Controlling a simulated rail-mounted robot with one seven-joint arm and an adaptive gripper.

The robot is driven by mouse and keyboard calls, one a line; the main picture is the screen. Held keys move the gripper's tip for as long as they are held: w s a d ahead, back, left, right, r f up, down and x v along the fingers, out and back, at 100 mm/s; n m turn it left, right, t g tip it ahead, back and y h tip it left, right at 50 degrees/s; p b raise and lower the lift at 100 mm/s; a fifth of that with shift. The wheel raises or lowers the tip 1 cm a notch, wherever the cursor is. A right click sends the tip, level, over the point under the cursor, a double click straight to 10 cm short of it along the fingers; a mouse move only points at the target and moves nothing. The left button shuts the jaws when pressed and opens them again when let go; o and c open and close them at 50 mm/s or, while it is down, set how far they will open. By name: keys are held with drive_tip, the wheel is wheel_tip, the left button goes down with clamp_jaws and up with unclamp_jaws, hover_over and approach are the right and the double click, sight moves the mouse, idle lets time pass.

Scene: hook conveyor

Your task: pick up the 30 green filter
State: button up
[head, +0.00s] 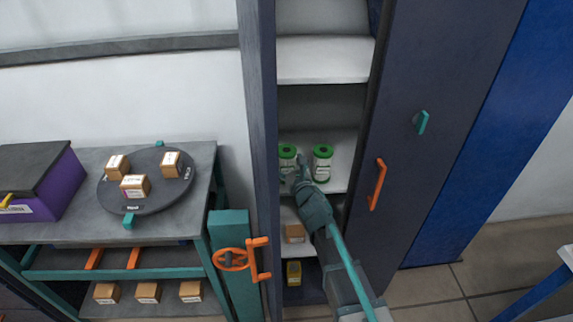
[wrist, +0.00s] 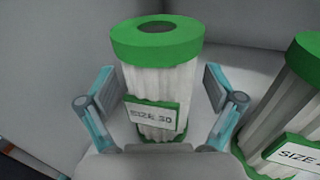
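A white pleated filter with green end caps and a label reading "SIZE 30" (wrist: 157,80) stands upright on a cabinet shelf. In the head view this green filter (head: 287,154) is the left one of two. My gripper (wrist: 160,115) is open, with one finger on each side of the filter's body. Small gaps show between the fingers and the filter, so it does not look gripped. In the head view my gripper (head: 303,180) partly covers the filter's lower part. A second green filter (wrist: 297,95) stands to the right; its label reads "SIZE" and the number is cut off.
The second filter (head: 322,163) is close to my right finger. The cabinet's left side wall (head: 262,120) is near on the left. A shelf (head: 325,60) is above; a box (head: 294,233) and a yellow item (head: 294,273) sit below. A workbench with a turntable (head: 150,200) stands left.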

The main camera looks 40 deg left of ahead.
drive_tip(key=c, duration=1.2)
drive_tip(key=shift+r, duration=0.1)
